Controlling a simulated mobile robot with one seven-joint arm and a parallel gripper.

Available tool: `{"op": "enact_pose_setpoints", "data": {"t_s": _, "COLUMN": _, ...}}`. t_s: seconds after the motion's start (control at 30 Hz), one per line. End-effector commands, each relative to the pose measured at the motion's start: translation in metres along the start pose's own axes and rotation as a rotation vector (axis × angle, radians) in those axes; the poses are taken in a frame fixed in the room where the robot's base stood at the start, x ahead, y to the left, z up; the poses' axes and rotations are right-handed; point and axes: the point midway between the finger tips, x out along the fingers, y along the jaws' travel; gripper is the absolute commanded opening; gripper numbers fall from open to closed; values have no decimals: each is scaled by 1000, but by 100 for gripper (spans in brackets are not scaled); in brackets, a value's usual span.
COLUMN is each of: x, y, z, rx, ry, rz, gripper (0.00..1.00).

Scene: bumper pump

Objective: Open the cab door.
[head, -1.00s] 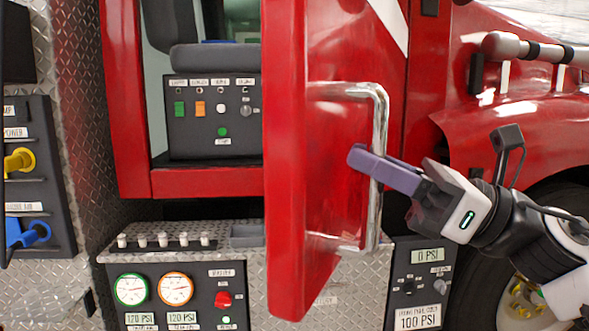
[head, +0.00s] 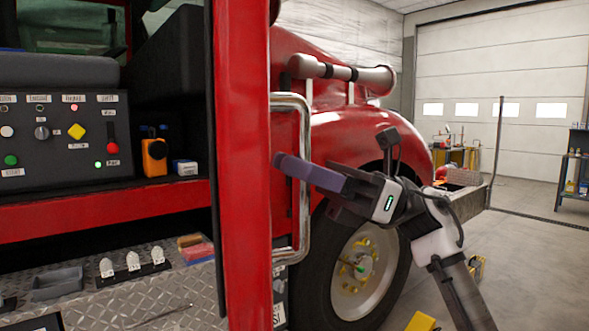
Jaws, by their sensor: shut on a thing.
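The red cab door (head: 240,170) stands swung out and shows nearly edge-on in the head view. The cab opening beside it is uncovered at left. The chrome door handle (head: 304,135) is an upright bar on the door's outer face. My gripper (head: 298,170) is at the handle's middle with its purple fingers, coming from the right, and is shut on it. The fingers partly cover the bar, and the farther finger is hard to make out.
The cab shows a control panel (head: 58,145) and an orange device (head: 154,158). A diamond-plate step (head: 150,295) lies below. The front wheel (head: 355,270) and red fender are close behind my arm. Open floor (head: 530,270) lies at right; a yellow object (head: 421,322) stands low near my arm.

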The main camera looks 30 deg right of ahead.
Motion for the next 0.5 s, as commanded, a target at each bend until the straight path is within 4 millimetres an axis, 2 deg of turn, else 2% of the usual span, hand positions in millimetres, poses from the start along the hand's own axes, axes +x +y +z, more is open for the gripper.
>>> {"op": "enact_pose_setpoints", "data": {"t_s": 0.1, "x": 1, "y": -1, "z": 3, "rx": -1, "ry": -4, "rz": -4, "gripper": 0}}
{"op": "enact_pose_setpoints", "data": {"t_s": 0.13, "x": 1, "y": -1, "z": 3, "rx": -1, "ry": -4, "rz": -4, "gripper": 22}}
{"op": "enact_pose_setpoints", "data": {"t_s": 0.27, "x": 1, "y": -1, "z": 2, "rx": -1, "ry": -4, "rz": -4, "gripper": 39}}
{"op": "enact_pose_setpoints", "data": {"t_s": 0.5, "x": 1, "y": 0, "z": 1, "rx": -1, "ry": -3, "rz": -2, "gripper": 41}}
